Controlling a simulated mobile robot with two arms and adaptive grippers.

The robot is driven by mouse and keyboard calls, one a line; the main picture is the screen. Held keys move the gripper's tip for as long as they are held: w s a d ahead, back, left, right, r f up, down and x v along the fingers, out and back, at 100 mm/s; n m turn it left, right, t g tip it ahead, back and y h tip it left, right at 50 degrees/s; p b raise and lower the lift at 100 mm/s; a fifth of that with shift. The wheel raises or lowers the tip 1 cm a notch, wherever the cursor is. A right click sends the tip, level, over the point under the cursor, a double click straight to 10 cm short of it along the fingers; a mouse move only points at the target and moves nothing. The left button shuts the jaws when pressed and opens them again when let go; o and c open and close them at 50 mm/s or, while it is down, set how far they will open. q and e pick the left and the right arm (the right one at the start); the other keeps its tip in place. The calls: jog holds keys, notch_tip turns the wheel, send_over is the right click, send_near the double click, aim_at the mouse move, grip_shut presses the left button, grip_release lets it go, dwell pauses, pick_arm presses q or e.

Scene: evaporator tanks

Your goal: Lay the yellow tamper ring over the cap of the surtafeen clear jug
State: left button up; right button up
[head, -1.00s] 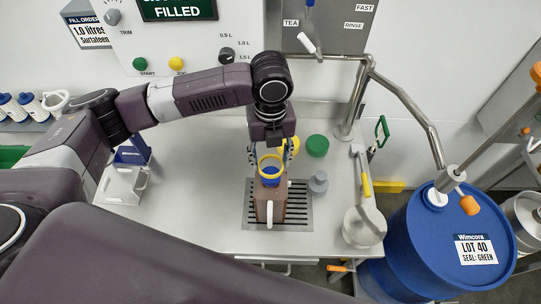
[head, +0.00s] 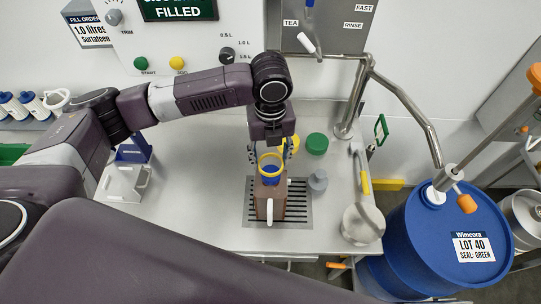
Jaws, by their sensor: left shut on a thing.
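The yellow tamper ring (head: 270,157) is held between the fingertips of my left gripper (head: 270,154), which is shut on it. The ring is directly over the jug's blue cap (head: 270,179), and some of the blue shows through and below it. I cannot tell whether the ring touches the cap. The jug (head: 270,201) looks brown, has a white handle toward the front, and stands upright on the slotted drain grate. My right gripper is not in view.
A green cap (head: 317,143) and a grey stopper-like piece (head: 318,181) are right of the jug. A ladle-like tool with a yellow grip (head: 364,182) lies further right. A blue drum (head: 420,240) stands at the right. The left-middle worktop (head: 195,180) is clear.

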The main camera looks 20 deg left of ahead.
aim_at(271, 172)
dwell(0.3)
pick_arm(q)
jog(key=shift+p, duration=0.5)
jog(key=shift+f, duration=0.25)
jog(key=shift+f+b, duration=0.7)
jog(key=shift+f, duration=1.1)
jog(key=o, duration=0.8)
jog(key=shift+r, duration=0.1)
jog(key=shift+r, duration=0.1)
